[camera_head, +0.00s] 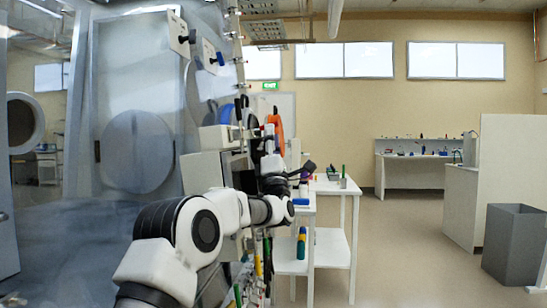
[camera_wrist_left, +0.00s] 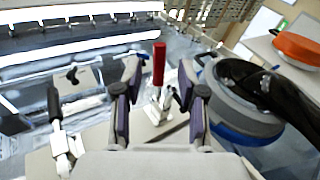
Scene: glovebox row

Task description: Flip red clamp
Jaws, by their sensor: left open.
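The red clamp shows in the left wrist view as an upright red handle (camera_wrist_left: 159,63) above a pale metal base. My left gripper (camera_wrist_left: 158,92) is open, with its two dark fingers on either side of the clamp. The handle stands in the gap, and I see no finger closed on it. Whether a finger touches the lower metal part is unclear. In the head view my left arm reaches in from the lower left to the equipment wall, and I cannot make out the red clamp there. My right gripper is in neither view.
A dark round tool with a blue rim (camera_wrist_left: 240,110) lies close right of the gripper. A black-tipped metal clamp (camera_wrist_left: 60,140) stands at left. In the head view, a white table (camera_head: 335,187) stands beyond the arm, and a grey bin (camera_head: 513,245) stands right. Open floor lies between.

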